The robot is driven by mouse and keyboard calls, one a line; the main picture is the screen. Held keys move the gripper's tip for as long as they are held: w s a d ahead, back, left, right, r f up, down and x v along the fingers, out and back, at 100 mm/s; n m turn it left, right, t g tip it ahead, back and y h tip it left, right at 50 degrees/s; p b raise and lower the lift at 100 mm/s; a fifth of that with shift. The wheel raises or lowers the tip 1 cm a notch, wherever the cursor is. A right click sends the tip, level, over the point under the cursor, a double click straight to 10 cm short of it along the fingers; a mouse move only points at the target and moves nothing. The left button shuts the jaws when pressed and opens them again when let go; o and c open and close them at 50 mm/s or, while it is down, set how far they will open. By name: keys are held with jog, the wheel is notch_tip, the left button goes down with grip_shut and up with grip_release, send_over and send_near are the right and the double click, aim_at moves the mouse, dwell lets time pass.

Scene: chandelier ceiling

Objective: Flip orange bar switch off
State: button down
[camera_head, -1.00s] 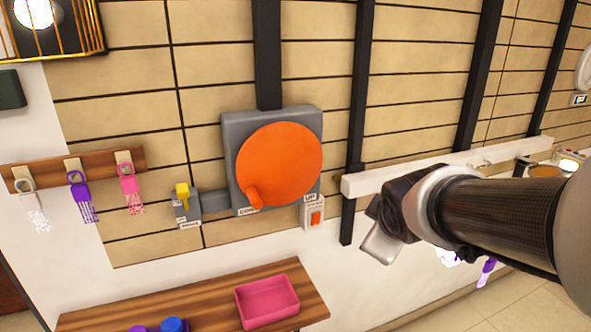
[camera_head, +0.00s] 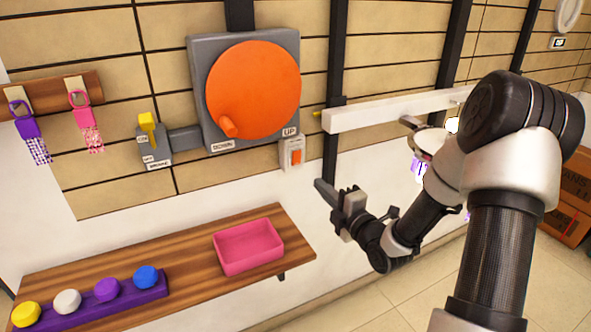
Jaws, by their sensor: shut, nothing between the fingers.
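A small orange switch (camera_head: 296,157) sits in a white plate on the wall, below the lower right corner of a grey panel. I cannot tell its on or off position. My gripper (camera_head: 322,187) is below and to the right of the switch, in front of the white lower wall. It points up and left, is shut and empty, and appears apart from the switch.
A large orange disc (camera_head: 255,85) with a knob is on the grey panel (camera_head: 199,60), labelled DOWN and UP. A yellow lever switch (camera_head: 147,121) is to its left. A wooden shelf (camera_head: 180,255) holds a pink tray (camera_head: 221,241). A white rail (camera_head: 390,108) juts out at right.

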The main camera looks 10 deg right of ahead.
aim_at(297, 154)
jog(key=shift+s+d+f+t+b, duration=0.45)
jog(key=shift+f+t, duration=0.2)
jog(key=shift+t, duration=0.25)
jog(key=shift+w, duration=0.1)
jog(key=x, duration=1.4)
jog(key=shift+p, duration=0.3)
jog(key=shift+w+a, duration=0.1)
jog(key=shift+a, duration=0.05)
jog(key=shift+w+r+g, duration=0.1)
jog(key=shift+r+g, duration=0.2)
jog(key=shift+g, duration=0.3)
jog(key=shift+b, duration=0.3)
